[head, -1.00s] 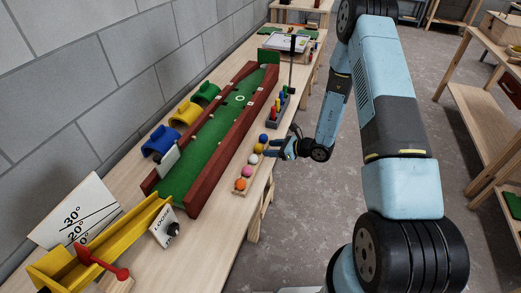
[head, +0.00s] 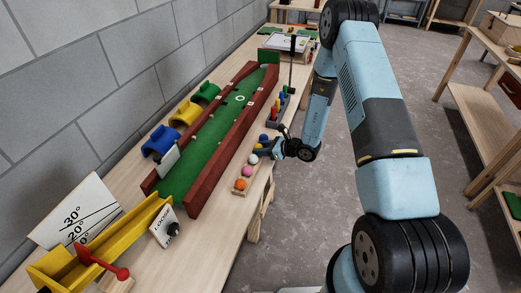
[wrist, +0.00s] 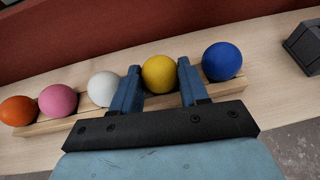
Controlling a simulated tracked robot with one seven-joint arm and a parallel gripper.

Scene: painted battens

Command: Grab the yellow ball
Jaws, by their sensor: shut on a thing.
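The yellow ball (wrist: 158,75) sits between the two fingers of my gripper (wrist: 160,70) in the wrist view. My gripper is shut on it, one finger on each side. The ball is in line with the other balls on a wooden rack (wrist: 66,122); I cannot tell whether it still touches the rack. In the head view my gripper (head: 270,151) reaches in from the right at the table's edge, and the yellow ball (head: 258,146) shows only as a small patch beside it.
A blue ball (wrist: 222,61) is right of the yellow one; white (wrist: 105,88), pink (wrist: 58,101) and orange (wrist: 18,111) balls are to its left. A green lane (head: 215,135) with red side walls lies behind the rack. A peg block (head: 278,115) stands further along the table.

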